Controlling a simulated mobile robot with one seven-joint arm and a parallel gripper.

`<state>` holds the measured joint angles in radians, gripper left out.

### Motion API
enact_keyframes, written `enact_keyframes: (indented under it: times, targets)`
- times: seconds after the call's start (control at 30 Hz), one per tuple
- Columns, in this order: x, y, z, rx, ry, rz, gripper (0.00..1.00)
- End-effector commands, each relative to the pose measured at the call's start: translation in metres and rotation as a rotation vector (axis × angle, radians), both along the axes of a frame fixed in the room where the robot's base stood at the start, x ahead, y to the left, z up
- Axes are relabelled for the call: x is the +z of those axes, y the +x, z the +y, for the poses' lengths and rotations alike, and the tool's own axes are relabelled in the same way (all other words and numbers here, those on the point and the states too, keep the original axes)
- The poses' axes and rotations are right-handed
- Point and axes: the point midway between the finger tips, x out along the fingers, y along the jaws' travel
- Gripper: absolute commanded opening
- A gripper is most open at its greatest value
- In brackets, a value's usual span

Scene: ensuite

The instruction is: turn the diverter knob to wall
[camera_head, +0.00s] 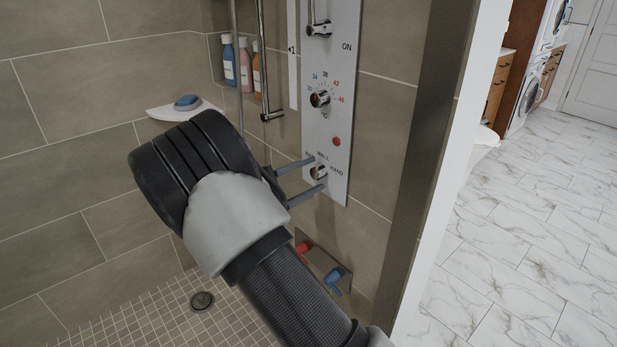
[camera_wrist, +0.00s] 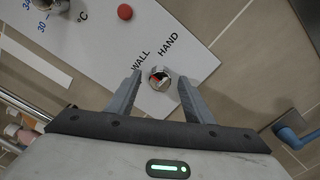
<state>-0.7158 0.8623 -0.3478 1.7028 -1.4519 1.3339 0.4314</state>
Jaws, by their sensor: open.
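The diverter knob (camera_head: 319,173) is a small chrome knob low on the white shower panel (camera_head: 334,120). The labels WALL and HAND are beside it; a third label at its left is partly hidden by my gripper. In the wrist view the knob (camera_wrist: 160,79) is seen nearly end-on, with a dark and red mark on its face. I cannot tell for sure which label it points at. My gripper (camera_head: 317,174) is open, with one finger on either side of the knob. In the wrist view my gripper (camera_wrist: 160,82) shows gaps between both fingers and the knob.
Above the knob are a red button (camera_head: 337,141) and the temperature knob (camera_head: 320,99). A red tap (camera_head: 304,247) and a blue tap (camera_head: 335,279) are below the panel. A corner shelf (camera_head: 165,113) and several bottles are at the left. The wall edge is close at the right.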

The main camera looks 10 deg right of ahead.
Motion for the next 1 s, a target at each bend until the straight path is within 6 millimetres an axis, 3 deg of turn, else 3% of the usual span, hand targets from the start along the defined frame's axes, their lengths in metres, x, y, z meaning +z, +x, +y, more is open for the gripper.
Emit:
enact_keyframes:
  times: [0.17, 0.7, 1.0]
  targets:
    - [0.001, -0.008, 0.016, 0.004, 0.001, 0.001, 0.47]
    - [0.001, -0.071, 0.124, 0.004, 0.000, 0.000, 0.47]
    - [0.000, -0.086, 0.150, 0.001, 0.000, 0.000, 0.47]
